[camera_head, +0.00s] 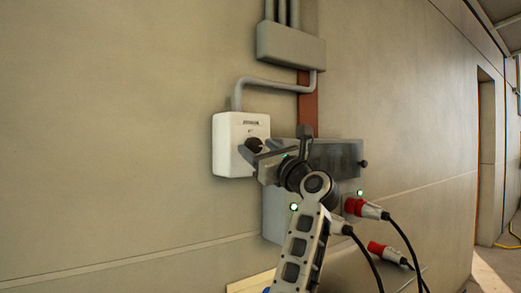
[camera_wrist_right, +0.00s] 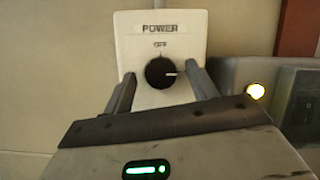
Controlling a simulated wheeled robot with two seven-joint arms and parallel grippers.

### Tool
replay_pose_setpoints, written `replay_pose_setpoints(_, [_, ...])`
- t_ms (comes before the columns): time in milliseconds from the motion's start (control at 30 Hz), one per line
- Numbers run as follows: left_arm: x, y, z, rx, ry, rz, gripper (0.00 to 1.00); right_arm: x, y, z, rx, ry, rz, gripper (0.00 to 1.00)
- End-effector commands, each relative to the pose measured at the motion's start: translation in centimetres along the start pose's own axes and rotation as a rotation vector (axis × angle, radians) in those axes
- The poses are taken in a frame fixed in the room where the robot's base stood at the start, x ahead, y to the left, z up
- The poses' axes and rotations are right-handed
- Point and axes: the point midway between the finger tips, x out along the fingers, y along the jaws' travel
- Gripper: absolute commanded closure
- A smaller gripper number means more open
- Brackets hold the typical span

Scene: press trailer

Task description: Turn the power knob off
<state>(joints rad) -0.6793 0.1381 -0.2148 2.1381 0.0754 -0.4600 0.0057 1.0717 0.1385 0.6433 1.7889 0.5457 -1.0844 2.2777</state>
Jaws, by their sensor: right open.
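The power knob (camera_wrist_right: 160,72) is round and black on a white box (camera_wrist_right: 135,34) marked POWER, with a small label that looks like OFF above the knob. The knob's white pointer line points right, not up at that label. In the head view the knob (camera_head: 254,145) is partly behind my right gripper (camera_head: 249,156). In the right wrist view the fingers of this gripper (camera_wrist_right: 163,79) are open, one to each side of the knob, with visible gaps. I cannot tell how deep they reach along it. My left gripper is not in view.
Red plugs (camera_head: 365,208) with black cables hang lower right. A grey conduit (camera_head: 262,81) runs above. The wall at left is bare.

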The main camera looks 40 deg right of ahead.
Motion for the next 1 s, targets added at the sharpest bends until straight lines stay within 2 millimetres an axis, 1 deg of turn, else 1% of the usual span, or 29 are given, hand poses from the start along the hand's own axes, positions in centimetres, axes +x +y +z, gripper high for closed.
replay_pose_setpoints(33, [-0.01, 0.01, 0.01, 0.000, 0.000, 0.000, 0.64, -0.02, -0.02, 0.00, 0.000, 0.000, 0.000, 0.42])
replay_pose_setpoints(67, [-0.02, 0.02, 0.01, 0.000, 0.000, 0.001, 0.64, -0.03, -0.02, 0.00, 0.000, 0.000, 0.000, 0.50])
replay_pose_setpoints(100, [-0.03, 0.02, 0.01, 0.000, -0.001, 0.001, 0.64, -0.03, -0.02, 0.00, 0.000, 0.000, 0.000, 0.61])
replay_pose_setpoints(200, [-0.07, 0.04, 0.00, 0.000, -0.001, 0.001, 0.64, -0.04, -0.02, -0.01, 0.000, 0.000, 0.000, 0.87])
replay_pose_setpoints(467, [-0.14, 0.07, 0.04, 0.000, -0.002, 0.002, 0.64, -0.06, -0.04, -0.04, -0.012, 0.000, 0.005, 0.86])
replay_pose_setpoints(633, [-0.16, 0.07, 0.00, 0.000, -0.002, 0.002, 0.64, -0.07, -0.14, -0.08, -0.065, -0.003, 0.024, 0.86])
replay_pose_setpoints(767, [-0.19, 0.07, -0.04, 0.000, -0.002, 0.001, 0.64, -0.05, -0.25, -0.17, -0.139, -0.005, 0.053, 0.86])
replay_pose_setpoints(1000, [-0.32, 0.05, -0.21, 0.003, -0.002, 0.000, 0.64, -0.03, -0.45, -0.12, -0.334, -0.020, 0.131, 0.86])
